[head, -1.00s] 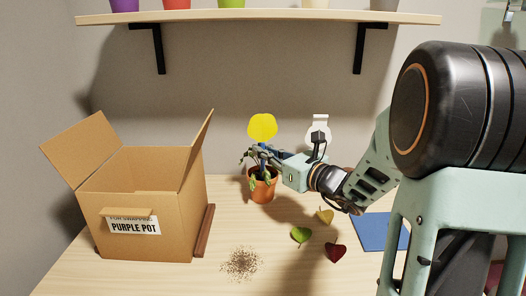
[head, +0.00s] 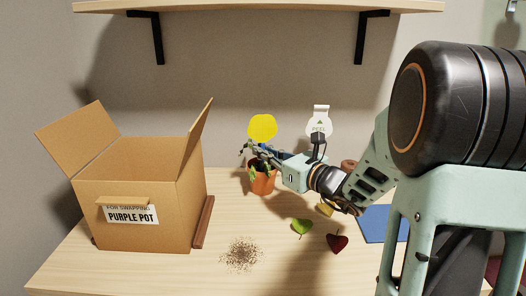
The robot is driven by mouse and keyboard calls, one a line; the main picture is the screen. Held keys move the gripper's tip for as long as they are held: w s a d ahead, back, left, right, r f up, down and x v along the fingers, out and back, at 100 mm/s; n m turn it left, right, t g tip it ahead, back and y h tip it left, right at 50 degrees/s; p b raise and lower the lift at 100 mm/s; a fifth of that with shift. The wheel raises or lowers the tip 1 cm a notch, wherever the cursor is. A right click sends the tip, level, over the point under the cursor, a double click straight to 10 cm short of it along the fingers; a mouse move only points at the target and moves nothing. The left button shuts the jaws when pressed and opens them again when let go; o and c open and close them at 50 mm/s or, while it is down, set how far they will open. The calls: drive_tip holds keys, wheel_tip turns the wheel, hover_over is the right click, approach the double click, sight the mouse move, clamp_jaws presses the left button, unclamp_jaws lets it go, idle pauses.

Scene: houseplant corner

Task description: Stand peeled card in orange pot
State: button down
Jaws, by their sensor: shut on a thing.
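The yellow card (head: 262,127), rounded in outline, stands roughly upright above the orange pot (head: 263,184) in the head view. My gripper (head: 260,151) reaches in from the right, just below the yellow head, and is shut on the card's lower part. The fingers and the plant's leaves hide that part. The pot holds a small green plant and stands on the table. I cannot tell whether the card's lower end touches the soil.
An open cardboard box (head: 140,235) labelled "PURPLE POT" stands left. Spilled soil (head: 241,254), a green leaf (head: 301,227), a red leaf (head: 337,243) and a yellow leaf (head: 324,209) lie in front. A blue mat (head: 380,223) lies right. A shelf (head: 250,6) hangs above.

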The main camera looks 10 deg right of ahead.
drive_tip(key=shift+f+b, duration=0.65)
drive_tip(key=shift+f, duration=0.25)
drive_tip(key=c, duration=2)
unclamp_jaws()
drive_tip(key=shift+c, duration=0.2)
drive_tip(key=p+v, duration=0.1)
drive_tip(key=v, duration=0.9)
